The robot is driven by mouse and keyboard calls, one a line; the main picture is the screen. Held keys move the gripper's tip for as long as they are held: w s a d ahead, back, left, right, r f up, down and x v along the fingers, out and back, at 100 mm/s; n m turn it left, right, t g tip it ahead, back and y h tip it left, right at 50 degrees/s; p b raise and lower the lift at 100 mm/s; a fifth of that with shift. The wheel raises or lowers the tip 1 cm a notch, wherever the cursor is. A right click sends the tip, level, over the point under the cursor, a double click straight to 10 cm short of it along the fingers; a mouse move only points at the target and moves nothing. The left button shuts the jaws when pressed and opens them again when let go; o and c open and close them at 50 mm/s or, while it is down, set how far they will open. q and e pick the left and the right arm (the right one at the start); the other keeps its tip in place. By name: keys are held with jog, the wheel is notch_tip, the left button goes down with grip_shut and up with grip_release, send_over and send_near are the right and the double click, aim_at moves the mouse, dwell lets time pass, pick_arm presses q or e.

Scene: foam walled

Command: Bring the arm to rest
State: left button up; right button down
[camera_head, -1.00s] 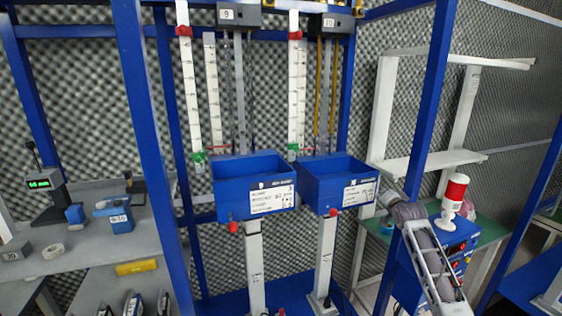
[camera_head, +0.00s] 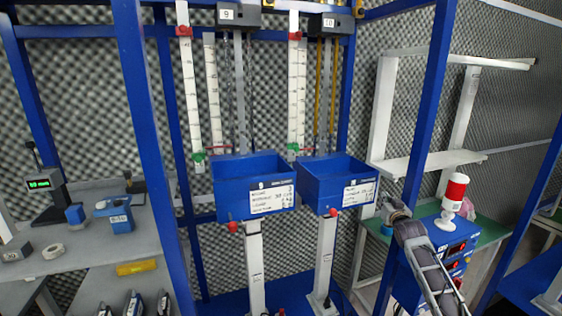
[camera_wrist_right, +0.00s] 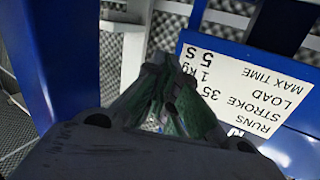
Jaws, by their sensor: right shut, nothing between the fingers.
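My right arm (camera_head: 430,268) comes up from the lower right in the head view. Its gripper (camera_head: 391,205) is raised just right of the label on the right blue bin (camera_head: 325,190), in front of the blue post. In the right wrist view the gripper's fingers (camera_wrist_right: 168,88) are together with nothing held between them. A white label (camera_wrist_right: 236,88) on a blue surface shows just beyond the fingertips. Whether the gripper touches anything I cannot tell. My left gripper is not in view.
A left blue bin (camera_head: 246,200) stands beside the right one on the blue frame. A white shelf (camera_head: 430,163) is above. A grey bench (camera_head: 80,245) with small items is at left.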

jog(key=s+a+f+n+g, duration=0.15)
jog(key=s+f, duration=0.35)
jog(key=f, duration=0.9)
jog(key=s+a+f+n+g+y, duration=0.15)
jog(key=s+f, duration=0.35)
jog(key=f, duration=0.8)
jog(key=s+a+f+n+g+h, duration=0.15)
jog(key=s+f, duration=0.35)
jog(key=f, duration=0.9)
jog(key=s+a+f+g+y, duration=0.1)
jog(key=s+a+f+g, duration=0.15)
jog(key=s+f, duration=0.85)
jog(key=s+a+f+g, duration=0.1)
jog(key=s+f+g, duration=0.2)
jog(key=s+f, duration=0.7)
jog(key=s+a+f+g, duration=0.2)
jog(key=s+f, duration=0.3)
jog(key=s, duration=0.8)
jog(key=s+a+f+g, duration=0.2)
jog(key=s+f, duration=0.3)
jog(key=s, duration=0.9)
jog(key=s+a+f+g, duration=0.1)
jog(key=s+f, duration=0.4)
jog(key=s, duration=0.9)
jog(key=shift+s+a+f+g+y+b, duration=0.15)
jog(key=shift+a+f+g+y+b, duration=0.1)
jog(key=shift+a+g+y+b, duration=0.3)
jog(key=shift+d, duration=0.15)
